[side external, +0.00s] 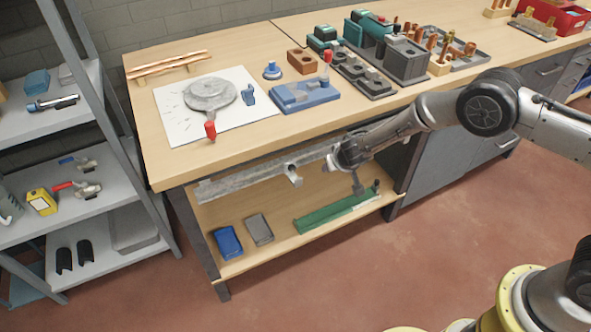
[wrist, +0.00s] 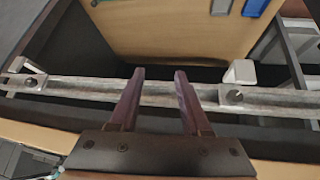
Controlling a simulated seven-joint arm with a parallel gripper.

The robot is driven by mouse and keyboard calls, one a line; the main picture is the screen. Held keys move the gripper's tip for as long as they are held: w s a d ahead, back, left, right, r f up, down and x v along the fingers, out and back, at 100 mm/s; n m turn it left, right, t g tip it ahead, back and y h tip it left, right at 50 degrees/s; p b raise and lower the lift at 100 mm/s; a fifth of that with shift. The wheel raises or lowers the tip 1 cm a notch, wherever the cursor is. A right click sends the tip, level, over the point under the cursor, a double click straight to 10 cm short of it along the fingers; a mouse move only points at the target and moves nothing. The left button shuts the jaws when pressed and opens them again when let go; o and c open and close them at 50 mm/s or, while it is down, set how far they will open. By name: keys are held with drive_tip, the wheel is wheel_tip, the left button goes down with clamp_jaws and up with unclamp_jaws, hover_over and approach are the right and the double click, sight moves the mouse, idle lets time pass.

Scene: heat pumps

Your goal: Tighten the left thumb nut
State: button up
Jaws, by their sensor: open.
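A long grey metal rail (wrist: 160,93) runs across the wrist view, below the bench top. It also shows in the side view (side external: 255,178). Two pale brackets with small dark fasteners, which look like the thumb nuts, sit on it in the wrist view: one at the left end (wrist: 31,84) and one right of centre (wrist: 235,96). A pale bracket also shows in the side view (side external: 293,178). My gripper (wrist: 160,77) is open and empty, its dark fingers reaching across the rail between the brackets, apart from both nuts. Whether they touch the rail is unclear.
The bench top (side external: 160,165) overhangs the rail. A lower shelf (side external: 285,238) holds a blue block (side external: 228,242), a grey block (side external: 258,229) and a green strip (side external: 335,212).

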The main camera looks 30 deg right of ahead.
sight(293, 168)
drive_tip(key=a+r+n+t+h, duration=0.1)
drive_tip(key=a+r+n+t, duration=0.2)
drive_tip(key=a, duration=0.9)
drive_tip(key=shift+n+g, duration=0.4)
drive_tip(key=shift+n, duration=0.2)
drive_tip(key=shift+w+r+x, duration=0.1)
drive_tip(key=shift+r+x, duration=0.05)
drive_tip(key=shift+x, duration=1.2)
drive_tip(key=shift+w+r+x, duration=0.15)
drive_tip(key=shift+x, duration=1.25)
drive_tip(key=shift+d+r, duration=0.1)
drive_tip(key=shift+r, duration=0.05)
drive_tip(key=shift+w, duration=0.1)
clamp_jaws()
drive_tip(key=shift+r, duration=0.1)
